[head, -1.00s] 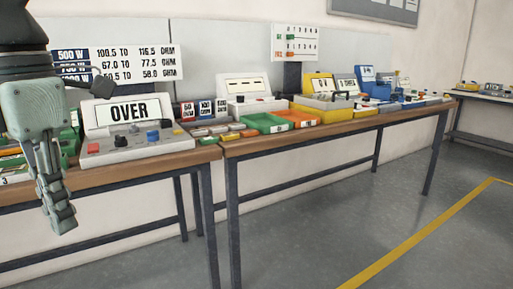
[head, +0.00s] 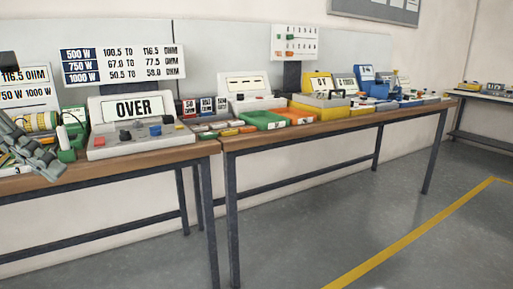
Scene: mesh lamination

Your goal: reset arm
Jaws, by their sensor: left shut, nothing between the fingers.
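My left gripper (head: 50,168) is at the left edge of the head view, in front of the near table's left part. Its grey fingers are shut with nothing between them and point down to the right. Most of my left arm is outside the picture. My right gripper is not in view. Just right of the left gripper, a white tester (head: 138,134) with a display reading OVER stands on the wooden table (head: 150,157).
A green tray (head: 262,121), an orange tray (head: 298,117) and a yellow bin (head: 322,107) stand on the second table. A resistance chart (head: 124,64) hangs behind the tester. The grey floor (head: 300,235) in front is clear, with a yellow line (head: 420,235).

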